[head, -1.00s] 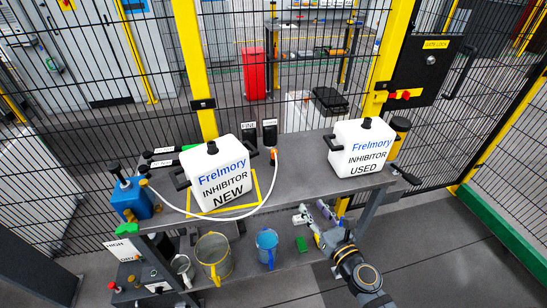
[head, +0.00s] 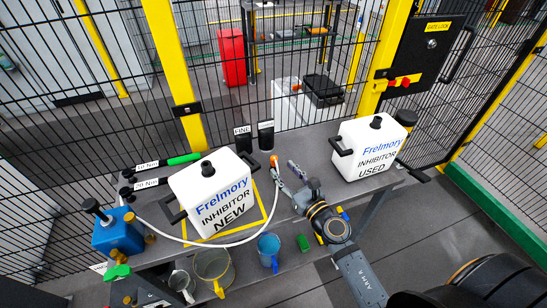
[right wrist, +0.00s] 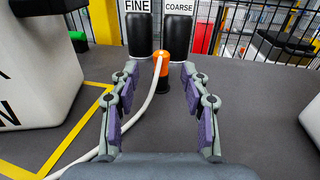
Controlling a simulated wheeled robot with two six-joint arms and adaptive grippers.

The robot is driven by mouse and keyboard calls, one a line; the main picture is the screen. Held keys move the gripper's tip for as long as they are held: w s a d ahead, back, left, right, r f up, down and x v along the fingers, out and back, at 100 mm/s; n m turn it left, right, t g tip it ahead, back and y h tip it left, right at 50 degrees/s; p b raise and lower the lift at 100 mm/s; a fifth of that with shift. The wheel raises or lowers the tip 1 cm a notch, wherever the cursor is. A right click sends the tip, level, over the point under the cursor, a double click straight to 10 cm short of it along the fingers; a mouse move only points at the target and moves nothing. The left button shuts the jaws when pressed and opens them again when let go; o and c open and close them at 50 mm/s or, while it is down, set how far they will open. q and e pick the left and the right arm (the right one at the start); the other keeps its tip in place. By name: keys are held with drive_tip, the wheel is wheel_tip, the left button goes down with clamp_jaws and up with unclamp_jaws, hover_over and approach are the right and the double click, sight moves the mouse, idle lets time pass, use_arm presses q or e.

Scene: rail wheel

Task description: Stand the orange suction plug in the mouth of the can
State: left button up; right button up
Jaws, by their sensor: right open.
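In the right wrist view the plug (right wrist: 161,64) has an orange top and dark lower part. My right gripper (head: 285,177) is open just in front of it; in the right wrist view its purple-padded fingers (right wrist: 160,78) point at the plug, one on each side of the line to it, holding nothing. The white NEW can (head: 211,196) stands left of the gripper with a black cap-like piece on top. The USED can (head: 368,150) stands right. My left gripper is not in view.
Black FINE (head: 243,139) and COARSE (head: 266,135) holders stand right behind the plug. The hose runs past the NEW can towards a blue pump (head: 117,232). Cups and a blue mug (head: 268,248) sit below the bench's front edge. A mesh fence (head: 330,100) closes the back.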

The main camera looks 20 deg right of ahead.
sight(276, 162)
drive_tip(key=shift+w+a, duration=0.2)
drive_tip(key=shift+w, duration=0.5)
drive_tip(key=shift+w+f, duration=0.2)
drive_tip(key=shift+w+a+r, duration=0.15)
drive_tip(key=shift+w, duration=0.45)
drive_tip(key=x, duration=0.1)
drive_tip(key=p+x, duration=0.1)
drive_tip(key=x, duration=0.1)
drive_tip(key=shift+w+f, duration=0.25)
drive_tip(key=shift+w, duration=0.25)
drive_tip(key=shift+c, duration=0.2)
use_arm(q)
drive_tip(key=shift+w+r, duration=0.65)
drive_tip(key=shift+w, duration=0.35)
use_arm(e)
clamp_jaws()
